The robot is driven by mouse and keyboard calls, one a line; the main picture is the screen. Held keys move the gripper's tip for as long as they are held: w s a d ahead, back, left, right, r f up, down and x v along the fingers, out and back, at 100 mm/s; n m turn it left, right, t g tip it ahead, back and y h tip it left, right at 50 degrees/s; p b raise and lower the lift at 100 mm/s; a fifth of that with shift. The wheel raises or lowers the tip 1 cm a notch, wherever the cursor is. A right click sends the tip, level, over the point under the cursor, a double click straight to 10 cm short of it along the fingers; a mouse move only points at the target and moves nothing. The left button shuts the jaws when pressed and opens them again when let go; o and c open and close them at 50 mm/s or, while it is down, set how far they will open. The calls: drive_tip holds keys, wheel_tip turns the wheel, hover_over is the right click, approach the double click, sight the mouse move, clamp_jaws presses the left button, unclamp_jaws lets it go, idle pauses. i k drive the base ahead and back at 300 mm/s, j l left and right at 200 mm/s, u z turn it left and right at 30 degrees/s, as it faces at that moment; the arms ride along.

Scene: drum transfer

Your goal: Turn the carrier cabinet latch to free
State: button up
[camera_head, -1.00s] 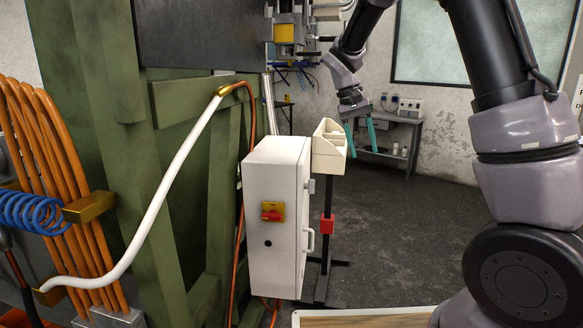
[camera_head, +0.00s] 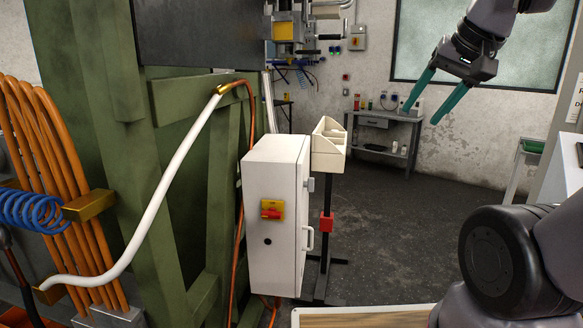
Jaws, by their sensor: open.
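A white cabinet (camera_head: 273,188) stands left of centre, against the green frame. Its front face carries a red rotary latch (camera_head: 271,214) on a yellow plate, with a small black round spot below. The red handle lies about level. A pale handle (camera_head: 308,240) and a small grey fitting (camera_head: 311,185) are on its right side. I cannot tell which of these the task calls the latch. My gripper (camera_head: 428,101) is at the upper right, well away from the cabinet. Its two teal fingers are apart and empty, pointing down and left.
A cream bin (camera_head: 329,145) on a black stand (camera_head: 325,255) is right beside the cabinet. A green frame (camera_head: 175,210), orange pipes (camera_head: 50,150) and a white hose (camera_head: 160,215) fill the left. A workbench (camera_head: 385,128) stands at the back. The dark floor (camera_head: 410,215) is clear.

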sight(309, 184)
drive_tip(key=l+u, duration=0.35)
drive_tip(key=l, duration=0.25)
drive_tip(key=l+u, duration=0.35)
drive_tip(key=l, duration=0.3)
